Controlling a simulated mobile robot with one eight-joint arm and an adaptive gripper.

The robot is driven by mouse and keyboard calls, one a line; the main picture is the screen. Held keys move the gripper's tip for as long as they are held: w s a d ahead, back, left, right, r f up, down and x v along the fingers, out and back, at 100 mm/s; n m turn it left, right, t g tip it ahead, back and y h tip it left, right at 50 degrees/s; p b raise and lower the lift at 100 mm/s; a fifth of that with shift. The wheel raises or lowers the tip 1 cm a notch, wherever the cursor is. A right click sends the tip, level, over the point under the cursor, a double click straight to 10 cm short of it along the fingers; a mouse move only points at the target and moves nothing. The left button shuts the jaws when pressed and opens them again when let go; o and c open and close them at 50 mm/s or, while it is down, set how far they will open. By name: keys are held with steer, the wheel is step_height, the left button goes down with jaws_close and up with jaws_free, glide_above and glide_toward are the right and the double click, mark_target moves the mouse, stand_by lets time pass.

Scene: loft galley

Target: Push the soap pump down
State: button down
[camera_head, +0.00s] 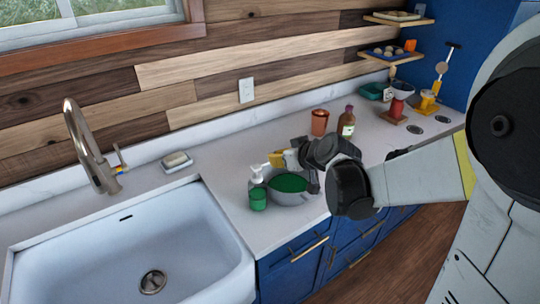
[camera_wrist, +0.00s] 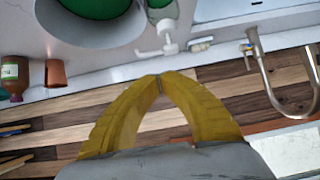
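The soap pump (camera_head: 257,195) is a clear bottle with green soap and a white pump head. It stands upright on the counter right of the sink, next to a grey bowl (camera_head: 284,198) with green inside. My gripper (camera_head: 271,160) has yellow fingers and is above the bowl, close to the pump head and to its upper right. In the wrist view, my gripper's fingertips (camera_wrist: 159,80) meet with nothing between them. The soap pump (camera_wrist: 164,14) appears upside down there, its white head near the fingertips with a gap in the picture. Exact height difference is hard to tell.
The white sink (camera_head: 130,245) and a faucet (camera_head: 88,145) are to the left, with a soap dish (camera_head: 177,162) behind. A copper cup (camera_head: 319,122) and a brown bottle (camera_head: 347,122) stand behind my arm. The counter between the dish and the cup is clear.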

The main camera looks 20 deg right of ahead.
steer(key=shift+p+v, duration=0.4)
steer(key=shift+v, duration=1.75)
steer(key=shift+d, duration=0.1)
steer(key=shift+r+b, duration=1.3)
steer(key=shift+b, duration=0.2)
